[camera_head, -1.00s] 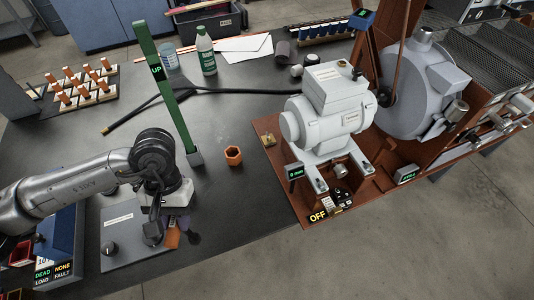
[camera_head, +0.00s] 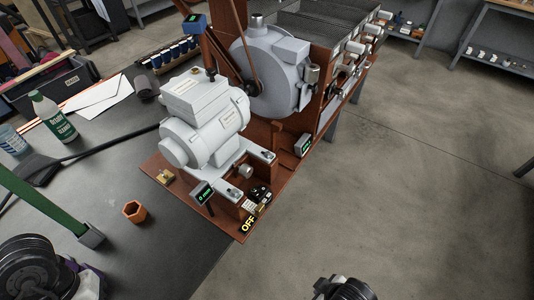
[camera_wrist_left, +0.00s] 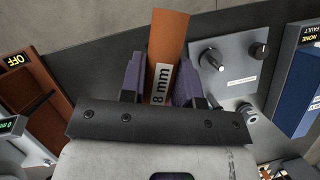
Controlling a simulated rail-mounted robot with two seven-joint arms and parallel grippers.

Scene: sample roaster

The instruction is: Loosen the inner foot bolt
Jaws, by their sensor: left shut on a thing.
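My left gripper (camera_wrist_left: 158,78) has its purple fingers shut on an orange tool marked "8 mm" (camera_wrist_left: 168,38). The grey motor (camera_head: 203,115) stands on a red-brown base (camera_head: 223,222). Its near feet (camera_head: 252,152) carry small dark bolt heads, too small to tell apart. No tool touches them.
A display (camera_head: 202,193) and a switch marked OFF (camera_head: 250,225) stand close by the feet. An orange hex ring (camera_head: 134,211) lies on the dark table (camera_head: 110,185). A green post (camera_head: 45,208) stands left. A knobbed panel (camera_wrist_left: 228,62) shows in the wrist view.

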